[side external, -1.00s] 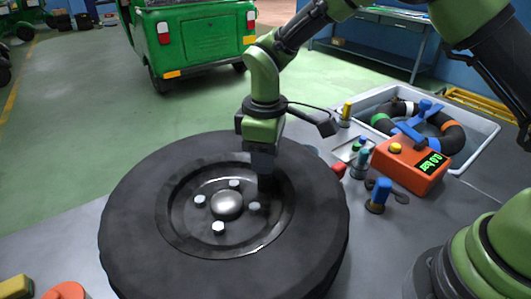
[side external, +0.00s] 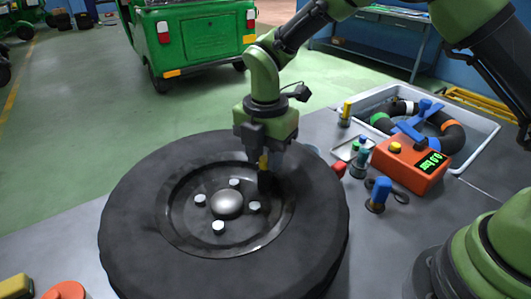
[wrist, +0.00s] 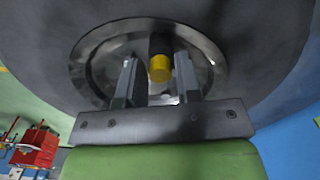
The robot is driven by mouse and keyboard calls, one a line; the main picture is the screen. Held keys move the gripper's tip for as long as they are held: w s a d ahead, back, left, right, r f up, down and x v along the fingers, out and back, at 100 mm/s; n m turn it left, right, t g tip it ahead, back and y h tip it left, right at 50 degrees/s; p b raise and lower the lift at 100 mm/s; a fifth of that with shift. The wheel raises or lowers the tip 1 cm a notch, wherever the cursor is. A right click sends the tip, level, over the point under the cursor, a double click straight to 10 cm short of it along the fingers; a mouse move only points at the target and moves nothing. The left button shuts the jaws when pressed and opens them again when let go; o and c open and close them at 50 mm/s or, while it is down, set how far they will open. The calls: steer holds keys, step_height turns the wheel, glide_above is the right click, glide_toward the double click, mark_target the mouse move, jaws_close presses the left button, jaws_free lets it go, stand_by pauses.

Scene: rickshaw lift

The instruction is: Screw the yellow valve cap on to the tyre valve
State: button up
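The yellow valve cap (wrist: 160,70) sits at the end of a dark stem, the tyre valve (wrist: 160,44), inside the wheel rim. In the side view the cap (side external: 263,161) shows as a small yellow patch below my gripper. Whether it is fully seated is too small to tell. My gripper (wrist: 156,68) points down over the rim, its two grey fingers on either side of the cap with visible gaps. In the side view my gripper (side external: 265,158) is partly dark against the tyre (side external: 140,225), which lies flat on the bench.
Wheel nuts surround the hub (side external: 227,204) close to my gripper. An orange gauge box (side external: 408,168), a blue-handled tool (side external: 379,193) and a grey tray (side external: 487,135) with a ringed tube stand to the right. A green rickshaw (side external: 192,42) is behind.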

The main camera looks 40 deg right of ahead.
mark_target(265, 158)
steer(key=c, duration=0.5)
steer(key=m, duration=0.6)
steer(key=shift+m, duration=0.3)
steer(key=m, duration=0.7)
steer(key=o, duration=1.1)
steer(key=shift+r, duration=3.45)
